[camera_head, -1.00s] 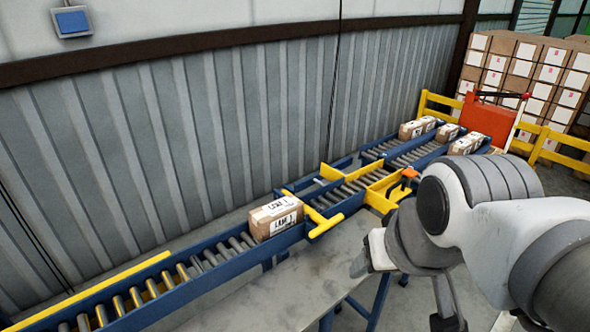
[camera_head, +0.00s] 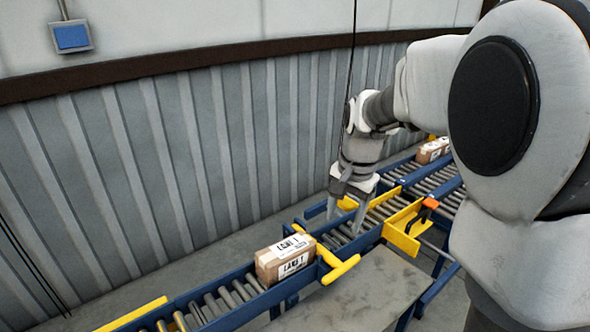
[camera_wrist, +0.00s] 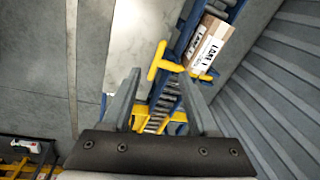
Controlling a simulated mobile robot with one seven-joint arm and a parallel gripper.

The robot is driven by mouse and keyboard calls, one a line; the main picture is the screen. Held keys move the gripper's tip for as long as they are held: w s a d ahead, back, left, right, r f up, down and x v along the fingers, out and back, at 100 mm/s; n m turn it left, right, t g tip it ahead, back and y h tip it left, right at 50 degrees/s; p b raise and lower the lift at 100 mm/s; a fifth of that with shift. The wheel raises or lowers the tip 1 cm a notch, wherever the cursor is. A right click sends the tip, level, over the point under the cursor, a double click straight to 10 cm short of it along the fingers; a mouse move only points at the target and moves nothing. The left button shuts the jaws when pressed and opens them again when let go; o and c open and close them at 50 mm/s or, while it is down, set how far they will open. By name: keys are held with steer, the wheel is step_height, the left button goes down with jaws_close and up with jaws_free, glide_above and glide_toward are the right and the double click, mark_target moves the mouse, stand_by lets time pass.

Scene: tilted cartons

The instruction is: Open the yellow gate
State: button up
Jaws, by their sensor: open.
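The yellow gate (camera_head: 338,264) lies across the roller conveyor, with a T-shaped handle sticking out over the near side. A labelled carton (camera_head: 285,259) stands on the rollers right against its left side. In the wrist view the gate (camera_wrist: 163,62) shows ahead of the fingers, with the carton (camera_wrist: 210,42) beyond it. My gripper (camera_head: 345,222) points down over the conveyor, just right of the gate and apart from it. Its fingers are spread with nothing between them; the wrist view shows both fingers of my gripper (camera_wrist: 160,100).
A yellow plate with an orange-topped clamp (camera_head: 405,228) stands on the conveyor's near side, right of my gripper. More cartons (camera_head: 432,150) lie farther up the line. The corrugated wall (camera_head: 200,150) runs close behind. A grey tabletop (camera_head: 365,290) lies in front.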

mark_target(330, 275)
steer(key=w+f+m+g, duration=0.1)
steer(key=w+f+m, duration=0.2)
steer(key=w+f, duration=0.45)
steer(key=shift+h, duration=0.3)
steer(key=f, duration=1.2)
steer(key=s+f, duration=0.1)
steer(key=f, duration=0.5)
steer(key=shift+d+b, duration=0.1)
steer(key=shift+b, duration=0.2)
jaws_close()
